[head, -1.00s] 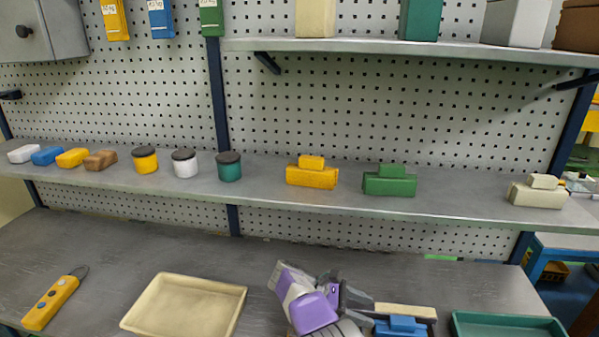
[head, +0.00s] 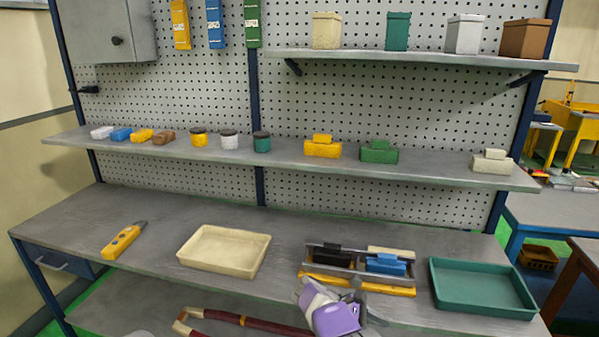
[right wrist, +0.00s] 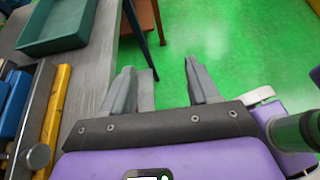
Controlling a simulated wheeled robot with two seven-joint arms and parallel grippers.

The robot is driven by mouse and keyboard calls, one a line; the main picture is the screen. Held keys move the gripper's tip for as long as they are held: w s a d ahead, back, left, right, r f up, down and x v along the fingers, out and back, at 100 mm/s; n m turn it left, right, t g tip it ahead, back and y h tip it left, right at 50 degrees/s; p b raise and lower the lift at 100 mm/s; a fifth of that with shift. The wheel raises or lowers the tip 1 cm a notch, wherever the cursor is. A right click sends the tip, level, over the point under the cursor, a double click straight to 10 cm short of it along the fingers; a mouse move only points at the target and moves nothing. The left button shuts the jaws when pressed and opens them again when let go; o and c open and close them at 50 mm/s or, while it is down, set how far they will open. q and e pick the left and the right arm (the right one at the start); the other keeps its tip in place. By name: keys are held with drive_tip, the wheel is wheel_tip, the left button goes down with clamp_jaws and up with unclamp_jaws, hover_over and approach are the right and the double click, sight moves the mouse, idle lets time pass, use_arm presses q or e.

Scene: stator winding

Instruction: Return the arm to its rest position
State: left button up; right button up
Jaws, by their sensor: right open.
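My right arm, with its purple wrist (head: 336,318), is at the bottom of the head view, in front of the bench's front edge. In the right wrist view my right gripper (right wrist: 160,72) has its two grey fingers wide apart. Nothing is between them, and green floor shows beyond. The fingers are to the right of the bench edge and touch nothing. In the head view its fingers are not clearly visible. My left gripper is not in view.
A yellow bar (head: 358,284) lies along the holder's front. A shelf (head: 285,156) runs behind. Floor (right wrist: 245,40) is clear.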

drive_tip(key=s+f+m+y, duration=0.1)
drive_tip(key=s+f+y, duration=0.3)
drive_tip(key=f, duration=0.7)
drive_tip(key=s+f+m+y, duration=0.2)
drive_tip(key=s+f+y, duration=0.15)
drive_tip(key=f, duration=0.75)
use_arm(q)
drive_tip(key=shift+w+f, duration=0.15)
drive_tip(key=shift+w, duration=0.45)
use_arm(e)
drive_tip(key=s+a+f+m+t+y, duration=0.1)
drive_tip(key=s+a+f+m+y, duration=0.2)
drive_tip(key=s+m, duration=0.4)
drive_tip(key=s+a+f+m+t+y, duration=0.2)
drive_tip(key=s+a+f+m+y, duration=0.1)
drive_tip(key=s+a+m+y, duration=0.2)
drive_tip(key=shift+s+a+f+m+y, duration=0.35)
drive_tip(key=shift+s+a+m, duration=0.75)
drive_tip(key=shift+s+m, duration=0.65)
drive_tip(key=shift+s+n, duration=0.1)
drive_tip(key=shift+n, duration=0.15)
